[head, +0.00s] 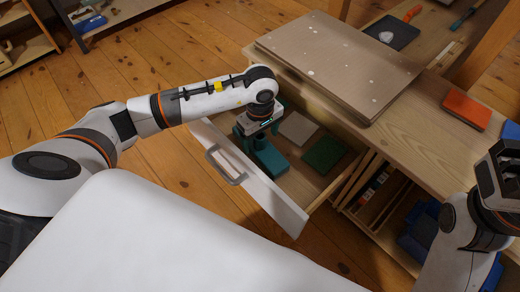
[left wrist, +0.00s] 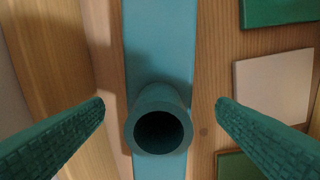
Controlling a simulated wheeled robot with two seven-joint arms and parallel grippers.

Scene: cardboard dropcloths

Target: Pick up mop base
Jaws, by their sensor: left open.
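The teal mop base (head: 270,160) lies in the open drawer, a long flat bar with a round hollow socket standing up from it. In the left wrist view the mop base (left wrist: 158,40) runs up the middle, with its socket opening facing the camera. My left gripper (head: 259,124) is above it, inside the drawer area. Its two textured teal fingers (left wrist: 160,103) are open, one on each side of the socket, with a visible gap on both sides. My right gripper (head: 500,178) is at the right edge, its fingers not clearly shown.
The drawer (head: 250,178) also holds a pale square (head: 298,127) and a green square (head: 323,152) to the right of the mop base. The workbench above carries stacked cardboard sheets (head: 340,60), an orange block (head: 467,110) and a dark tray (head: 390,32).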

